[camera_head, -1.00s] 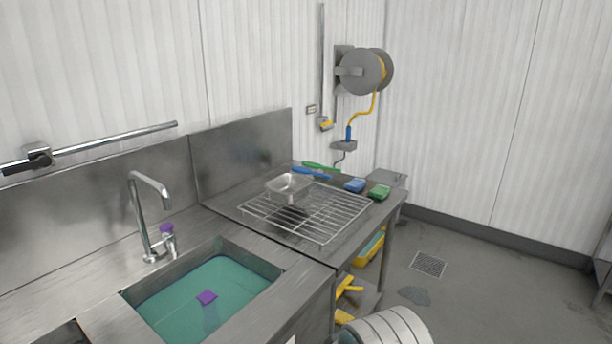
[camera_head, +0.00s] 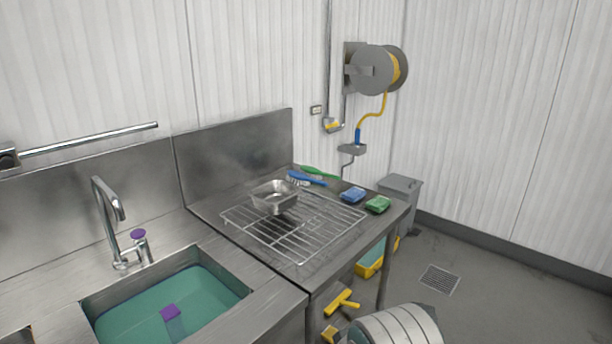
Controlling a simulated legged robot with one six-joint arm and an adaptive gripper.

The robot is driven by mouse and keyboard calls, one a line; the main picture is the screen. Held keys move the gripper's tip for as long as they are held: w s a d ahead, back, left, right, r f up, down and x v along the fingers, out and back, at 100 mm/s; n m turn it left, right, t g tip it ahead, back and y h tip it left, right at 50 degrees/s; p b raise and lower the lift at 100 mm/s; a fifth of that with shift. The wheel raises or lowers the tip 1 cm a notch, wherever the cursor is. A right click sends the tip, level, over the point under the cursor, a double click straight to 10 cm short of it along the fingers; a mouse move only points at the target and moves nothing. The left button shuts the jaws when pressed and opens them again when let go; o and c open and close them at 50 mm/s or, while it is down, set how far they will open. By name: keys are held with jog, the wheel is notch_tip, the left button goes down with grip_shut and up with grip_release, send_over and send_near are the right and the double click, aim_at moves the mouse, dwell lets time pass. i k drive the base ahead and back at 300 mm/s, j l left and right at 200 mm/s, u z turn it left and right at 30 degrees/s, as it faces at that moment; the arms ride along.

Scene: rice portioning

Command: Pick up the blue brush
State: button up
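The blue brush (camera_head: 306,178) lies at the back of the steel counter, behind the wire rack. Its bristles are at its left end, beside the metal pan. A green brush (camera_head: 320,172) lies just behind it. My gripper does not show in this view. A pale ribbed rounded part at the bottom edge seems to be part of my own body.
A metal pan (camera_head: 272,196) sits on the wire rack (camera_head: 262,242). A blue sponge (camera_head: 352,195) and a green sponge (camera_head: 377,204) lie near the counter's right edge. A water-filled sink (camera_head: 130,306) with a tap (camera_head: 108,225) is at lower left. A grey bin (camera_head: 402,187) stands beyond the counter.

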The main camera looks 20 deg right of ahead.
aim_at(293, 175)
jog(key=i+l+u, duration=0.2)
jog(key=l+u, duration=0.15)
jog(key=l, duration=0.7)
jog(key=l+u, duration=0.4)
jog(key=l, duration=0.65)
jog(key=i+l+u, duration=0.15)
jog(key=l+u, duration=0.2)
jog(key=l, duration=0.6)
jog(key=l+u, duration=0.35)
jog(key=l, duration=0.65)
jog(key=i+l+u, duration=0.1)
jog(key=l, duration=0.25)
jog(key=i+l+u, duration=0.1)
jog(key=i+l, duration=0.15)
jog(key=i+l+u, duration=0.1)
jog(key=l, duration=0.4)
